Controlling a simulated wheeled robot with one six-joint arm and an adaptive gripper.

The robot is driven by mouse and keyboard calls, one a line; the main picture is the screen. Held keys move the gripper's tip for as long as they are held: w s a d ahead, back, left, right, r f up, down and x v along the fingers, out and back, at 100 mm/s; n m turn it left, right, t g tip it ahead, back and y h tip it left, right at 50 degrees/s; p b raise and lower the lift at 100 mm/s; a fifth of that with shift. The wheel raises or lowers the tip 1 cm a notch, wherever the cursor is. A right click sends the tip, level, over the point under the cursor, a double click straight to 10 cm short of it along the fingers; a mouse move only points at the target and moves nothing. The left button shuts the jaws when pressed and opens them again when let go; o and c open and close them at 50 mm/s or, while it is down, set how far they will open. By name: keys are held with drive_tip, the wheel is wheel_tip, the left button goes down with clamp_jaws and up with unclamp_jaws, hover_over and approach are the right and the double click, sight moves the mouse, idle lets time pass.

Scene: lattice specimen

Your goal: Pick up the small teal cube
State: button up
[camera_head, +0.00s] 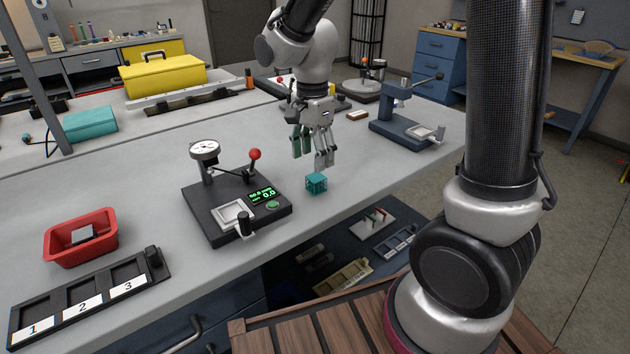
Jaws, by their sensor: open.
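The small teal cube (316,184) has an open lattice look and sits on the grey table, just right of a black gauge device. My gripper (312,160) is open, pointing down, above and slightly behind the cube in the picture. Its fingers look apart from the cube, and nothing is between them. I cannot tell the exact height of the fingertips over the table.
The gauge device (235,208) with a red-knobbed lever stands close left of the cube. A red bin (80,237) and a numbered tray (85,298) lie at the left. A blue press (400,125) stands at the right. Table is clear around the cube's right.

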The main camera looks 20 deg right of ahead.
sight(313, 178)
drive_tip(key=shift+f+m, duration=0.1)
drive_tip(key=shift+m, duration=0.2)
drive_tip(key=shift+f, duration=0.35)
wheel_tip(313, 178, down, 7)
drive_tip(key=shift+w+d+r, duration=0.1)
drive_tip(key=shift+w+d, duration=0.05)
drive_tip(key=c, duration=0.9)
